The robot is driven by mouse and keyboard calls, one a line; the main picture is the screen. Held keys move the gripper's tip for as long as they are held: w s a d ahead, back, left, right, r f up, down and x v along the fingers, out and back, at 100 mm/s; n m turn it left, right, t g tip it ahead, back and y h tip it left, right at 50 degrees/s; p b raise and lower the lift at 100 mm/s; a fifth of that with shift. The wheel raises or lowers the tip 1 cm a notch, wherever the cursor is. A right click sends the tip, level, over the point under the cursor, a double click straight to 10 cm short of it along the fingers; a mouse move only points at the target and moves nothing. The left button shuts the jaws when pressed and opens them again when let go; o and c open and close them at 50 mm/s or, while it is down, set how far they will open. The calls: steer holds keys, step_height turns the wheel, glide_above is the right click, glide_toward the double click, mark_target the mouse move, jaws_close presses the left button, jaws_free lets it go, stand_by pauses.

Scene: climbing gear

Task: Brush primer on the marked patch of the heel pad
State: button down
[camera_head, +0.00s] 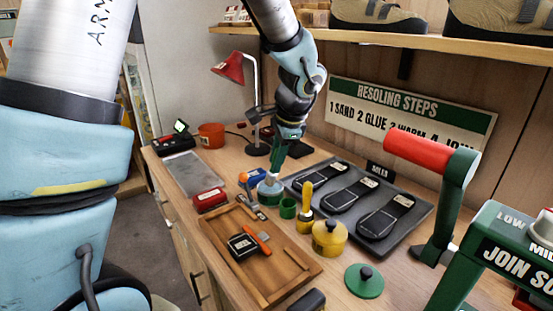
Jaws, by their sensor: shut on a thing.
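My gripper (279,160) points down over the workbench, shut on a slim upright thing that looks like a brush; its pale lower part (273,179) shows. That part is at the mouth of a grey-green pot (269,194); I cannot tell how deep it reaches. A black heel pad (243,245) with a pale-outlined patch lies in a shallow wooden tray (283,291), in front and left of my gripper. An orange-handled tool (258,237) lies at the pad's right side.
A yellow-handled tool (306,190) stands right of the pot, near a yellow lidded pot (329,238) and a small green cup (288,208). A dark tray (413,233) holds several soles. A red lamp (231,67) and a shelf (430,40) rise behind.

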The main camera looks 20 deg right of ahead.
steer(key=shift+f+b, duration=0.5)
steer(key=shift+f, duration=0.2)
stand_by(1.3)
steer(key=shift+r, duration=0.1)
steer(key=shift+r+p, duration=2.95)
steer(key=shift+r, duration=0.55)
steer(key=shift+f, duration=0.1)
